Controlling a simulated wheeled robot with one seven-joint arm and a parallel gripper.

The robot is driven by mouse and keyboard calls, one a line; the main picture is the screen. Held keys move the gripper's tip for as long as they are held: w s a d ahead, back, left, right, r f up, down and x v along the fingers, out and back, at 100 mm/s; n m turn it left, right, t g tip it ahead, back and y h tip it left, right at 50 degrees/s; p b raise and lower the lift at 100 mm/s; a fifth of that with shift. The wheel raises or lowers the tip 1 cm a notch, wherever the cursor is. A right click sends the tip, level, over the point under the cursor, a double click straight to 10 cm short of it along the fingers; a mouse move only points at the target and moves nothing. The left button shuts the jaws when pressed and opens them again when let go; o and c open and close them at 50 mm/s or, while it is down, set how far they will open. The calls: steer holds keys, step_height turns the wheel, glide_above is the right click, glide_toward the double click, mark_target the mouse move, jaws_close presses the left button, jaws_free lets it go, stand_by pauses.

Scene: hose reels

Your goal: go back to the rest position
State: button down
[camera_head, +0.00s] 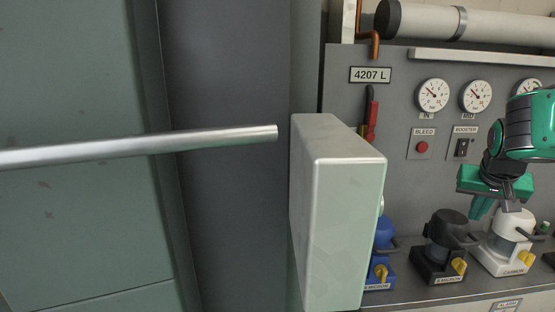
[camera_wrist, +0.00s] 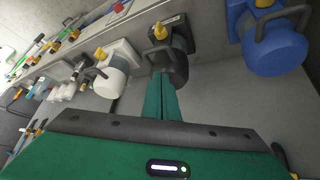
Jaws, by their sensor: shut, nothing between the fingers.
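My green gripper (camera_head: 480,208) is at the right of the head view, in front of the grey panel and above the row of canisters. In the wrist view its two fingers (camera_wrist: 165,82) lie together with nothing between them. Their tips point toward the black canister (camera_wrist: 172,62), which also shows in the head view (camera_head: 447,230). The fingers overlap it in the wrist view; I cannot tell whether they touch it. The white canister (camera_head: 512,226) stands to its right in the head view, partly behind the gripper.
A blue canister (camera_head: 384,232) is partly hidden by a pale green box-shaped panel (camera_head: 345,220). A metal bar (camera_head: 140,147) crosses the left. Gauges (camera_head: 432,95), a red button (camera_head: 422,147) and a pipe (camera_head: 430,22) are on the wall panel. The canisters stand on a shelf (camera_head: 430,291).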

steer(key=s+a+f+g+y, duration=0.1)
steer(key=s+a+f, duration=0.1)
steer(key=s, duration=0.6)
steer(key=s+a+f+g+y, duration=0.1)
steer(key=s+a+f+g, duration=0.1)
steer(key=s, duration=0.7)
steer(key=s+a+f+g+y, duration=0.2)
steer(key=s+a+f, duration=0.2)
steer(key=s, duration=0.5)
steer(key=shift+s+f, duration=0.2)
steer(key=shift+f, duration=0.35)
steer(key=shift+w+f, duration=0.25)
steer(key=shift+w, duration=0.4)
